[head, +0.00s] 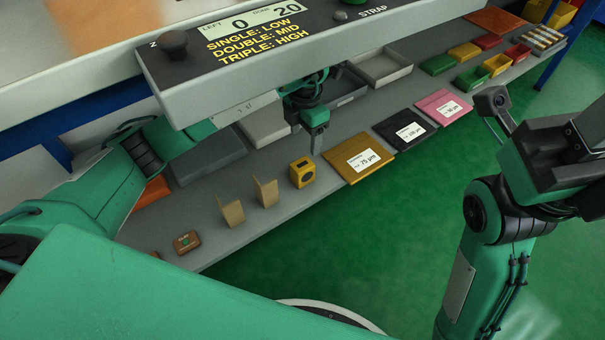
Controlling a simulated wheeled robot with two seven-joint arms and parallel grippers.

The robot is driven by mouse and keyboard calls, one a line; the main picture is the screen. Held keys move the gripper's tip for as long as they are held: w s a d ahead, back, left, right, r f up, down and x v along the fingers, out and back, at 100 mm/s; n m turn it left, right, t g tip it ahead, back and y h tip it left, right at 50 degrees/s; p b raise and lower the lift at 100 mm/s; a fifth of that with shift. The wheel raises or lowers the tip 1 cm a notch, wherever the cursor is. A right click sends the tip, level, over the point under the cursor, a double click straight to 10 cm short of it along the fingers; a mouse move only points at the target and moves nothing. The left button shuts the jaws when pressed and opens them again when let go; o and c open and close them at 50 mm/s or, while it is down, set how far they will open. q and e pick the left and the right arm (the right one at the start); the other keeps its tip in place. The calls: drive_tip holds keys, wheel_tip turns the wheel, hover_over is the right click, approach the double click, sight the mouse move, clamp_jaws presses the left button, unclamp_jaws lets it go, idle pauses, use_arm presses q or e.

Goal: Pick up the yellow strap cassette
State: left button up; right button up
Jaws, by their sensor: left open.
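The yellow strap cassette (302,172) is a small yellow block with dark markings. It stands on the grey lower shelf in the head view, between a brown folded card and an ochre panel. My left gripper (316,147) reaches down from under the machine's front beam, just above and slightly right of the cassette. It is open and looks apart from the cassette, with nothing seen in it. Its upper part is partly hidden behind the beam. My right arm shows at the right, but its fingertips are not visible.
The machine's front beam (330,62) overhangs the shelf (270,222). Two upright brown cards (231,212) stand left of the cassette. Ochre, black and pink labelled panels lie to the right, with small coloured bins (497,64) farther along. Green floor lies in front.

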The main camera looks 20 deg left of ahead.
sight(302, 164)
use_arm(q)
wheel_tip(302, 164, down, 6)
drive_tip(key=shift+r+b, duration=0.1)
drive_tip(key=shift+b, duration=0.95)
drive_tip(key=f+b, duration=0.2)
drive_tip(key=f, duration=0.1)
drive_tip(key=f+b, duration=0.2)
drive_tip(key=shift+s+a+f, duration=0.1)
drive_tip(key=shift+s+a, duration=0.15)
drive_tip(key=shift+s, duration=0.05)
drive_tip(key=c, duration=1.2)
